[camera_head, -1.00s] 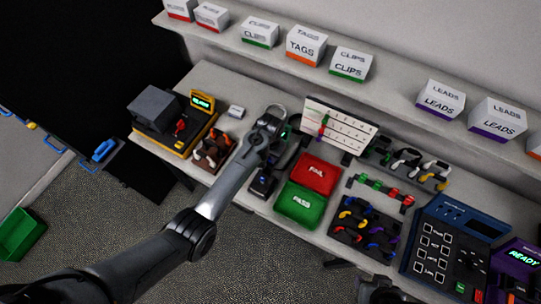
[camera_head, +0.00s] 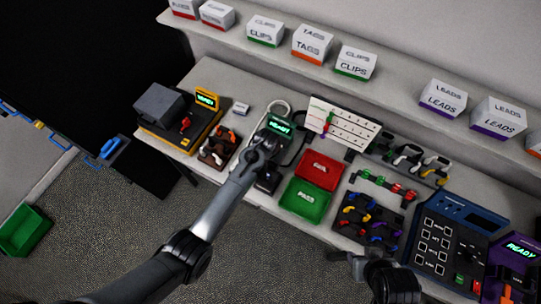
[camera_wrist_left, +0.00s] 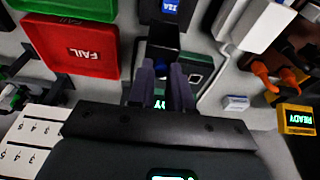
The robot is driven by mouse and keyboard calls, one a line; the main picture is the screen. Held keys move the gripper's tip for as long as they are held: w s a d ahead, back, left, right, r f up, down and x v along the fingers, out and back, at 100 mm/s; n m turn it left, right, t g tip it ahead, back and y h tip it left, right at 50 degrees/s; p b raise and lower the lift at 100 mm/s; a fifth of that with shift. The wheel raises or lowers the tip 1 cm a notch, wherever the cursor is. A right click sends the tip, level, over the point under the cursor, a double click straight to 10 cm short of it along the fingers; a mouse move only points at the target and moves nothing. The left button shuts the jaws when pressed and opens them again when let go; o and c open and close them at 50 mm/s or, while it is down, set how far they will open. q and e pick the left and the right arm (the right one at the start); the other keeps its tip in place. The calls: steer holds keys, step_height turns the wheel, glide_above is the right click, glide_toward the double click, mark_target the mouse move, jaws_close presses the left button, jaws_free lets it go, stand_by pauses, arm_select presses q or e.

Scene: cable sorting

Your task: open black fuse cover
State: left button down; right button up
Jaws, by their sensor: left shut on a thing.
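A dark tester with a lit green READY display (camera_head: 280,125) stands on the bench left of the red tray. My left gripper (camera_head: 256,160) is over its front part and hides much of it. In the left wrist view, the fingers (camera_wrist_left: 163,75) are closed on a black block-like part, which I take as the black fuse cover (camera_wrist_left: 163,38). How far the cover is open cannot be told. The tester's dark body (camera_wrist_left: 200,68) shows beside the fingers. My right gripper (camera_head: 338,258) is low at the right, small and partly cut off by its arm; its jaws are unclear.
The red FAIL tray (camera_head: 321,170) and green PASS tray (camera_head: 305,201) lie close right of the tester. A black-and-yellow station (camera_head: 180,120) and a plug holder (camera_head: 219,147) stand left. A white chart (camera_head: 343,126) stands behind. A blue keypad unit (camera_head: 450,240) is farther right.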

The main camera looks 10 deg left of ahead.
arm_select(q)
steer(key=c, duration=1)
jaws_free()
steer(key=shift+c, duration=0.2)
steer(key=v, duration=1)
steer(key=shift+s+r, duration=0.15)
steer(key=shift+r, duration=0.2)
steer(key=shift+s+f, duration=0.1)
